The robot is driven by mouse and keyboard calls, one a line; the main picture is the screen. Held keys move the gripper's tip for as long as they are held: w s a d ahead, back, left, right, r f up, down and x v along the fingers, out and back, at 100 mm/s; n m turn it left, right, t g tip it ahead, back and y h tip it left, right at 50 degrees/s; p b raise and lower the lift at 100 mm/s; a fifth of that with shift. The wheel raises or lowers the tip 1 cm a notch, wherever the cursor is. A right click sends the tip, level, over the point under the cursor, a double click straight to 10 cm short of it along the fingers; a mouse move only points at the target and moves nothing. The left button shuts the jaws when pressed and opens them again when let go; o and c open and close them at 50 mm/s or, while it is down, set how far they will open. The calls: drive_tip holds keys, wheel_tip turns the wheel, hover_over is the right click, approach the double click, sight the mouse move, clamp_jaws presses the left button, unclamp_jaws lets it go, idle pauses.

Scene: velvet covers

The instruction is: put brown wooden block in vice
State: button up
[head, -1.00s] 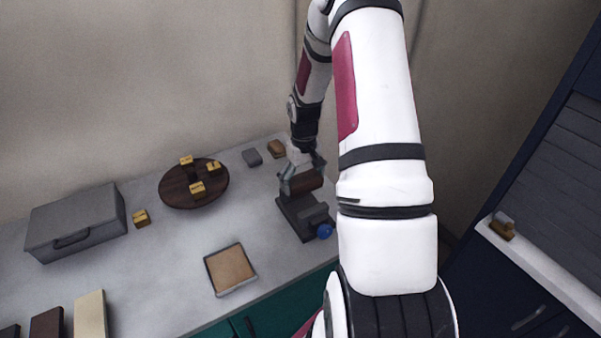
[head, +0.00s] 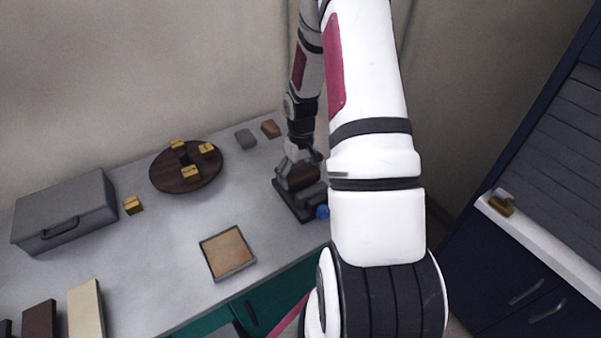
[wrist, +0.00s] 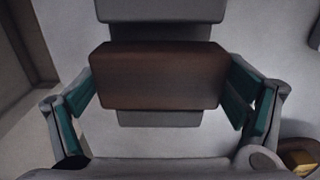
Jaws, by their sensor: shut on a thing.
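The brown wooden block (head: 303,178) is in my gripper (head: 299,170), over the dark grey vice (head: 289,205) with its blue knob (head: 322,212). In the wrist view, the teal pads of my gripper (wrist: 160,92) press on the two short ends of the block (wrist: 160,75). Grey parts of the vice (wrist: 160,118) show beyond and below the block's long sides. The block hides the gap between the jaws, so I cannot tell how deep it sits or whether it touches them.
A round dark wooden board (head: 177,184) with several yellow blocks lies to the left. A grey block (head: 246,139) and another brown block (head: 271,129) lie behind the vice. A framed tan tray (head: 228,253) lies in front.

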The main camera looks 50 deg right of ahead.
drive_tip(key=o, duration=1)
drive_tip(key=shift+c, duration=0.2)
wheel_tip(320, 180, up, 12)
idle(0.4)
